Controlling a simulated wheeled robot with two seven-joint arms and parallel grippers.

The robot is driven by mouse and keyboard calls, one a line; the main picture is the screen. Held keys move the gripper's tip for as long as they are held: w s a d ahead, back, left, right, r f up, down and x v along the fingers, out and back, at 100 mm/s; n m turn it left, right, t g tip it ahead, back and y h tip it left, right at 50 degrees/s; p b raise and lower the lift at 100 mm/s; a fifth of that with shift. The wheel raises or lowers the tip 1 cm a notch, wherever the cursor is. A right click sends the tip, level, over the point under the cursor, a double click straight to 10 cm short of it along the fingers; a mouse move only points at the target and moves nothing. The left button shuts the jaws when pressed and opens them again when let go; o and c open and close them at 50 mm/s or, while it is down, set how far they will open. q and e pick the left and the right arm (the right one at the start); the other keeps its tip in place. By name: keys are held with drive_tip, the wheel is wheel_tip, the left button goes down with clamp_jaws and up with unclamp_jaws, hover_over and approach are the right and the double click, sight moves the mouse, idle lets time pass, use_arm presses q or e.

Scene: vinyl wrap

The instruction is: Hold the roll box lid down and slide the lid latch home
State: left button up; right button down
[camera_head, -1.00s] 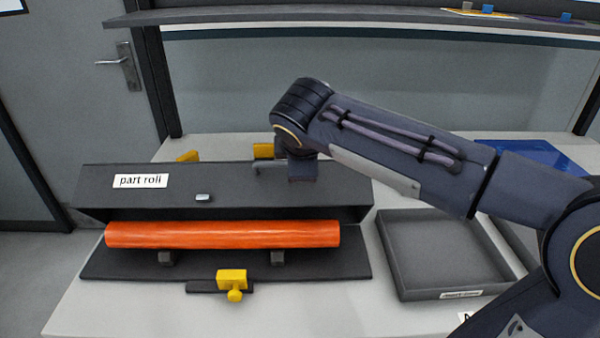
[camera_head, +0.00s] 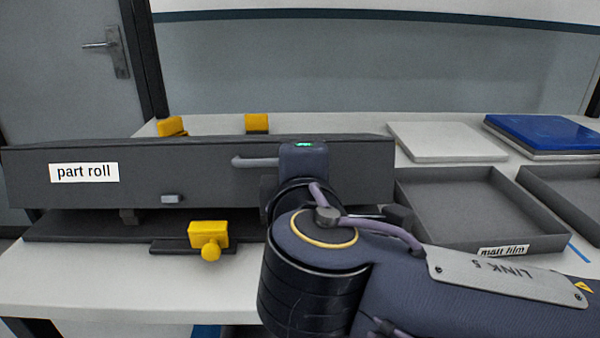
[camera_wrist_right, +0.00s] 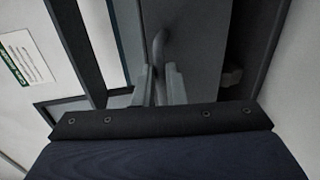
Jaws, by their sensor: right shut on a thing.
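The roll box lid (camera_head: 215,180), dark grey with a "part roll" label, is swung forward over the base (camera_head: 90,227). A dark gap shows under its front edge, so it looks not fully down. The orange roll is hidden. The yellow lid latch (camera_head: 208,234), with a round knob, sits on a dark rail at the base's front edge. A small grey catch (camera_head: 172,199) is on the lid, up and left of the latch. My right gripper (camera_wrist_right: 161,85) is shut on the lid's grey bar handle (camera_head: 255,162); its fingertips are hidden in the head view. My left gripper is out of view.
Two yellow blocks (camera_head: 256,123) stand behind the box. Right of it are an empty dark tray (camera_head: 480,245) labelled "matt film", a pale slab (camera_head: 445,142) and a blue stack (camera_head: 545,133). My right arm covers the table's front right.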

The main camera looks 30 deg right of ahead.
drive_tip(key=shift+s+f, duration=0.2)
drive_tip(key=shift+f, duration=0.05)
drive_tip(key=c, duration=1.5)
unclamp_jaws()
drive_tip(key=shift+a, duration=0.1)
drive_tip(key=p+v, duration=0.1)
drive_tip(key=v, duration=0.6)
drive_tip(key=shift+s, duration=0.35)
drive_tip(key=shift+a, duration=0.1)
